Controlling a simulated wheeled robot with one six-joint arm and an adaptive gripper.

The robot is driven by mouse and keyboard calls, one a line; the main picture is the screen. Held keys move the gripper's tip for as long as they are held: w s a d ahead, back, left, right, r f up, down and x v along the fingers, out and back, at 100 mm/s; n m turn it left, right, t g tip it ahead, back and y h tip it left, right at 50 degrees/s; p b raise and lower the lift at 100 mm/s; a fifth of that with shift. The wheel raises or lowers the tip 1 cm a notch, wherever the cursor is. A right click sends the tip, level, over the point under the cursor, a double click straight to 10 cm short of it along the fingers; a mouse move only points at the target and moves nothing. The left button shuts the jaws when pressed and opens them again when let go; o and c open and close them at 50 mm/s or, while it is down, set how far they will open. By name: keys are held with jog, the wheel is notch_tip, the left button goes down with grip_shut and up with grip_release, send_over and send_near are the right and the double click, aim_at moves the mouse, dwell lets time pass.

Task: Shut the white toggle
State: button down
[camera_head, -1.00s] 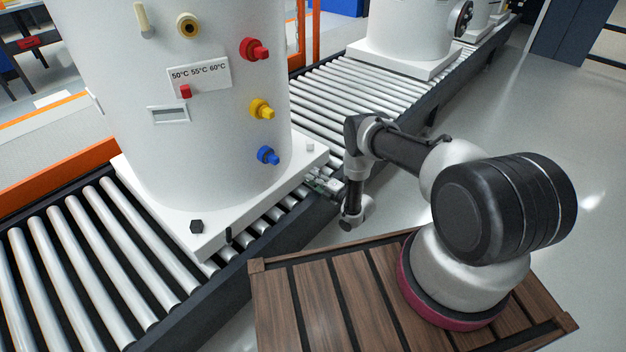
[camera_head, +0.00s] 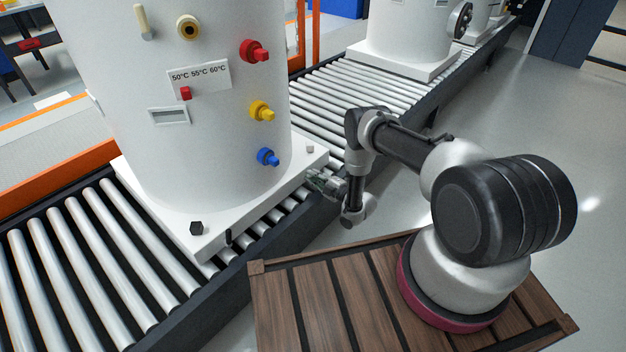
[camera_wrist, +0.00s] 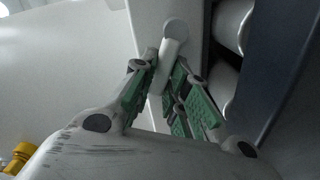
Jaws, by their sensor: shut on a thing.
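The white toggle (camera_wrist: 174,32) shows in the wrist view as a rounded pivot with a short bar running down, slightly left, between the green-padded fingers. It sits on the side of the tank's white base (camera_head: 215,238). My gripper (camera_wrist: 165,66) is shut on its bar. In the head view my gripper (camera_head: 318,178) is at the base's right front side, and the toggle cannot be made out behind the fingers. The white tank (camera_head: 215,130) stands upright on the base.
The base rests on the roller conveyor (camera_head: 75,265). Red (camera_head: 254,51), yellow (camera_head: 261,110) and blue (camera_head: 267,156) fittings stick out of the tank above. Floor (camera_head: 530,110) is open at right.

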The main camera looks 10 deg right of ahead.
jog(key=m, duration=0.2)
jog(key=d+r+m, duration=0.1)
jog(key=m, duration=0.2)
jog(key=shift+w+d+r+m, duration=0.15)
jog(key=shift+w+r+m, duration=0.15)
jog(key=shift+w+r, duration=0.1)
jog(key=shift+w+d+r+m, duration=0.15)
jog(key=shift+d+m, duration=0.1)
jog(key=shift+m, duration=0.55)
jog(key=shift+w+d+r+m, duration=0.1)
jog(key=shift+w+d+m, duration=0.1)
jog(key=shift+m, duration=0.6)
jog(key=shift+w+d+r+m, duration=0.15)
jog(key=shift+d+m, duration=0.1)
jog(key=shift+m, duration=0.55)
jog(key=c, duration=1.7)
grip_release()
jog(key=shift+d, duration=0.1)
jog(key=v, duration=1.2)
